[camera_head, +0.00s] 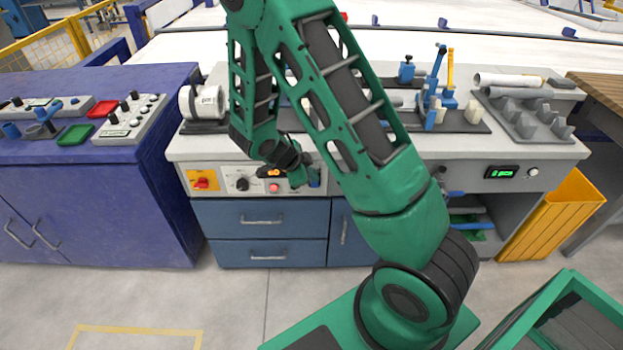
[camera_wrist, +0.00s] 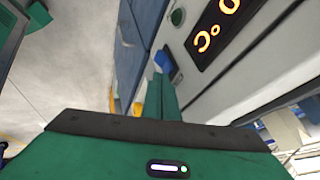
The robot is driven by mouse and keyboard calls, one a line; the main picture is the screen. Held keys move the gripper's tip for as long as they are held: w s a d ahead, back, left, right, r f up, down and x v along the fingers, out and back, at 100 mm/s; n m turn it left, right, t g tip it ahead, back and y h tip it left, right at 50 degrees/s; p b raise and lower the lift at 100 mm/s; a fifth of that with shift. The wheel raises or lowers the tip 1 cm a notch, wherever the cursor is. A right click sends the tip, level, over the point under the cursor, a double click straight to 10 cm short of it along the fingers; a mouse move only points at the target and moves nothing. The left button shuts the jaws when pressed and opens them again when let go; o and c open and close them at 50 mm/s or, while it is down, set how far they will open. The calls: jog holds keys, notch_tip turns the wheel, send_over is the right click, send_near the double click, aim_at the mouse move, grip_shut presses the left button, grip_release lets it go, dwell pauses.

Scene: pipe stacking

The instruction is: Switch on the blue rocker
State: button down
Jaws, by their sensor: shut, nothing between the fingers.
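The blue rocker (camera_head: 314,178) is on the grey front panel of the workbench, just right of my gripper in the head view. It also shows in the wrist view (camera_wrist: 165,64), directly beyond my fingertips. My gripper (camera_head: 300,178) is at the panel front, and its green fingers are together and empty in the wrist view (camera_wrist: 160,84). The fingertips partly cover the rocker. I cannot tell whether they touch it or which way it is tilted.
Left of the rocker on the panel are a display with orange digits (camera_head: 269,172), a red button (camera_head: 274,188), a black knob (camera_head: 241,184) and a red-and-yellow switch (camera_head: 202,181). Blue drawers (camera_head: 262,219) lie below. A yellow bin (camera_head: 552,218) stands at right.

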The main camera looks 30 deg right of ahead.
jog(key=shift+r, duration=0.15)
jog(key=v, duration=1.1)
jog(key=shift+s+r, duration=0.45)
jog(key=s+d+r+n+g+y, duration=0.2)
jog(key=s+d+r+n, duration=0.1)
jog(key=s+d+r, duration=0.35)
jog(key=s+r+n+y, duration=0.2)
jog(key=s+r+n, duration=0.2)
jog(key=s, duration=0.7)
jog(key=s+r+n+y, duration=0.3)
jog(key=s+r+n, duration=0.1)
jog(key=s+n, duration=0.5)
jog(key=s, duration=0.2)
jog(key=shift+s+d, duration=0.35)
jog(key=shift+d, duration=0.05)
